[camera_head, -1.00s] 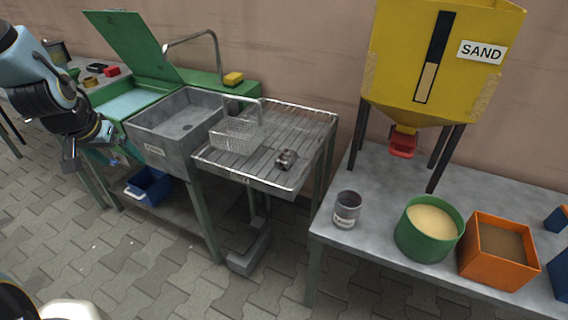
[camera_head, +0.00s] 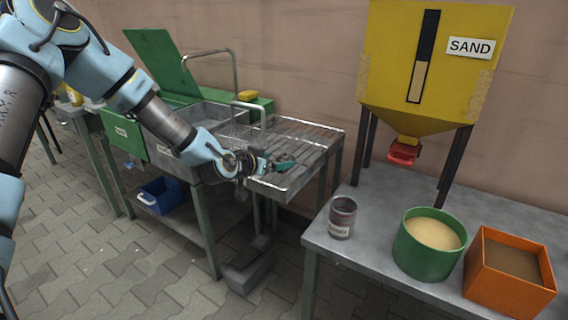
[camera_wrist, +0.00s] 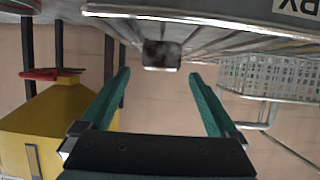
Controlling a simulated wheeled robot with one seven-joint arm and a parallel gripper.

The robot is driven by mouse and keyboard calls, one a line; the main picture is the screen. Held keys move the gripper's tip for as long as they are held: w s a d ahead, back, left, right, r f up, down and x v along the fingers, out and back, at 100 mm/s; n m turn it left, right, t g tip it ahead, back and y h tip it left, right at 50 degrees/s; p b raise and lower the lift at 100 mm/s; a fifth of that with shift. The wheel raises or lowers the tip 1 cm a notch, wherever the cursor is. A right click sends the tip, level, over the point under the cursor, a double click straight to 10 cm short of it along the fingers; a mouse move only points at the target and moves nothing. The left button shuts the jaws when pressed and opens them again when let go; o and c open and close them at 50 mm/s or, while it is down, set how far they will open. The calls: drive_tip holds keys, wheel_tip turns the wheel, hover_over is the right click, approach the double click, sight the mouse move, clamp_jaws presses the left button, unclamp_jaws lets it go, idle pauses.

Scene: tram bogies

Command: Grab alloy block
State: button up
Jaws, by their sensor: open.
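The alloy block (camera_wrist: 162,54) is a small dark grey, blocky piece on the slatted draining rack (camera_head: 318,148). In the wrist view, which looks upside down, it appears centred between and just beyond the tips of my gripper's two green fingers (camera_wrist: 160,76). The fingers are apart with nothing between them. In the head view, my gripper (camera_head: 284,166) is at the front part of the rack, and the block is hidden behind it. I cannot tell the exact gap to the block.
A wire basket (camera_wrist: 262,76) stands on the rack beside the block. The rack's front rail (camera_wrist: 200,20) runs close to my gripper. A grey sink adjoins the rack. A yellow sand hopper (camera_head: 432,75) stands on the table to the right, with a tin (camera_head: 342,217) and a green tub (camera_head: 401,245).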

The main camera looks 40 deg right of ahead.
sight(283, 158)
drive_tip(key=shift+p+x, duration=0.8)
drive_tip(key=shift+x, duration=1.9)
drive_tip(key=shift+c, duration=0.2)
drive_tip(key=shift+r, duration=0.1)
clamp_jaws()
